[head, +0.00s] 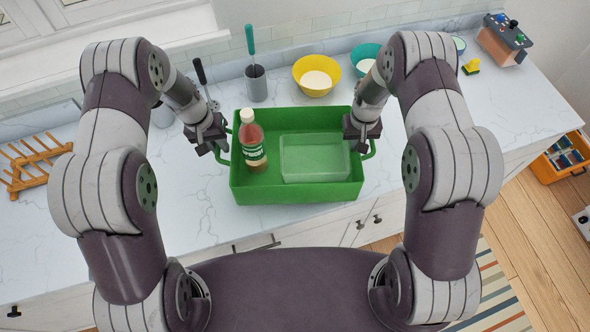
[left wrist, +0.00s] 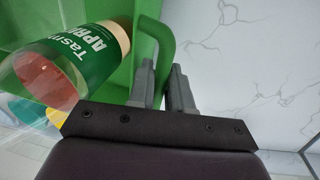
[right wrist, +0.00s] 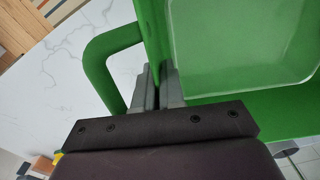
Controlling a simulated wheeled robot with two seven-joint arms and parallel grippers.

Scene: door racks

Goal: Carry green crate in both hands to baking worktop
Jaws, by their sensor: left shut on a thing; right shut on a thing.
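The green crate (head: 300,193) is in the middle of the head view, over the front part of the marble worktop (head: 190,185). It holds a bottle (head: 252,142) with a green label and a clear-lidded box (head: 313,158). My left gripper (head: 221,150) is shut on the crate's left handle, which also shows in the left wrist view (left wrist: 163,35). The crate looks about level. I cannot tell whether its base touches the worktop.
Behind the crate stand a grey utensil cup (head: 257,85), a yellow bowl (head: 316,76) and a teal bowl (head: 364,58). A wooden rack (head: 35,163) is at the left. An orange crate (head: 562,158) is at the far right.

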